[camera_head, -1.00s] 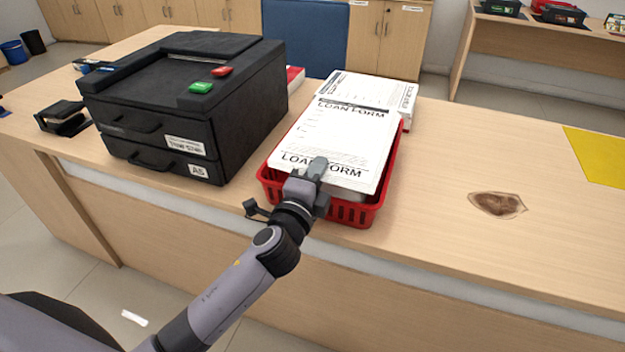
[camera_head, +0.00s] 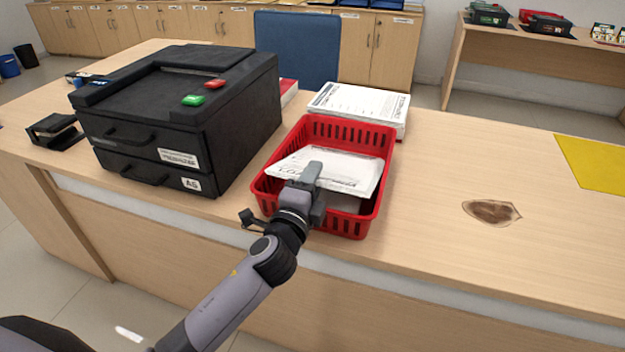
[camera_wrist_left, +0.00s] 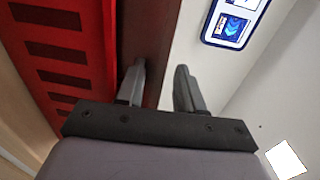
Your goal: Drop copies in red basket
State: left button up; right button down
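The red basket (camera_head: 345,128) stands on the counter near its front edge. The printed white copies (camera_head: 345,172) lie tilted inside it, below its back rim; their print is blurred. More white shows under them at the basket's front. My left gripper (camera_head: 312,174) is at the basket's front, over the near edge of the copies and partly hiding them. In the left wrist view, its two fingers (camera_wrist_left: 160,88) stand apart with no sheet visibly clamped between them, and the red basket wall (camera_wrist_left: 62,60) is to the left. My right gripper is not in view.
A black printer (camera_head: 180,110) with two drawers stands left of the basket. A stack of white forms (camera_head: 362,103) lies behind the basket. A brown stain (camera_head: 491,212) and a yellow sheet (camera_head: 597,162) are to the right, with bare counter around them.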

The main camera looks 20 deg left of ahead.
pick_arm(q)
jog(key=s, duration=0.7)
jog(key=shift+a, duration=0.15)
jog(key=shift+s+f, duration=0.1)
jog(key=shift+f, duration=0.05)
dwell(0.4)
jog(key=s+a+f+n+g+p, duration=0.2)
jog(key=s+f+n+g+p, duration=0.1)
jog(key=s+f+n, duration=0.4)
jog(key=s+a+f+n+g+h+p, duration=0.1)
jog(key=s+f+n+g+p, duration=0.3)
jog(key=s+f+n, duration=0.4)
jog(key=s+a+n, duration=0.1)
jog(key=s, duration=0.4)
jog(key=shift+a+f+g+h, duration=0.2)
jog(key=shift+f+g+h, duration=0.1)
jog(key=shift+g, duration=0.1)
